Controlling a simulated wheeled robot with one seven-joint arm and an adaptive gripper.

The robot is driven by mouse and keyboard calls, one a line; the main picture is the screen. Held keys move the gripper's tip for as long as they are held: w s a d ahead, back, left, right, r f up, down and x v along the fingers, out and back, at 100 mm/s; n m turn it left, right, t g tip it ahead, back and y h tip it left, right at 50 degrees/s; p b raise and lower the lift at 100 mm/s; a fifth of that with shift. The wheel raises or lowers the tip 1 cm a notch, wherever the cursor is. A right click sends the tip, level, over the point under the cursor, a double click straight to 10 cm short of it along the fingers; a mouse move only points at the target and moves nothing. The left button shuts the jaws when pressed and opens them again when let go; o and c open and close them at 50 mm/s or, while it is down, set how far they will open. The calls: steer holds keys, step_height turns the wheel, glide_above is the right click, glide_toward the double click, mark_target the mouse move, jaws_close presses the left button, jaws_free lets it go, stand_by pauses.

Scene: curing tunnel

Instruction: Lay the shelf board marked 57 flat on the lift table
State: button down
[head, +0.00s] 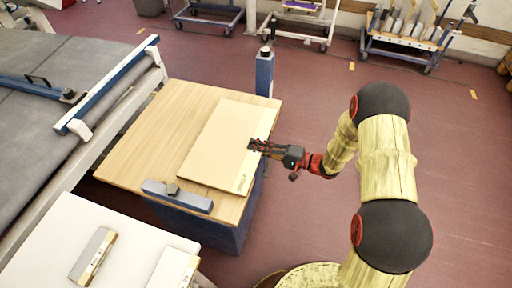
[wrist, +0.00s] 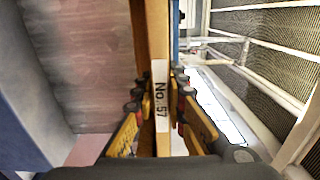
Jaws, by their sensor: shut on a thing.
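The shelf board (head: 220,145) is a pale, thin panel lying parallel to the wooden top of the lift table (head: 150,130), over its right part. The board's edge also shows in the wrist view (wrist: 161,35), with a white label reading No. 57. My gripper (head: 256,147) reaches in from the right and is shut on the board's right edge. In the wrist view my fingers (wrist: 160,105) stand on both sides of that edge, beside the label. A brown strip runs close along the board there; I cannot tell whether a small gap remains beneath the board.
A grey conveyor bed (head: 60,65) with a blue rail (head: 110,85) lies at the left. A white surface (head: 80,222) with labelled pieces (head: 93,255) is at bottom left. A blue post (head: 264,75) stands behind the lift table. Carts (head: 405,42) stand far back; red floor is free at right.

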steer(key=shift+f+b, duration=0.3)
steer(key=c, duration=1.8)
jaws_free()
steer(key=shift+o, duration=0.3)
steer(key=shift+f, duration=0.1)
steer(key=v, duration=1.2)
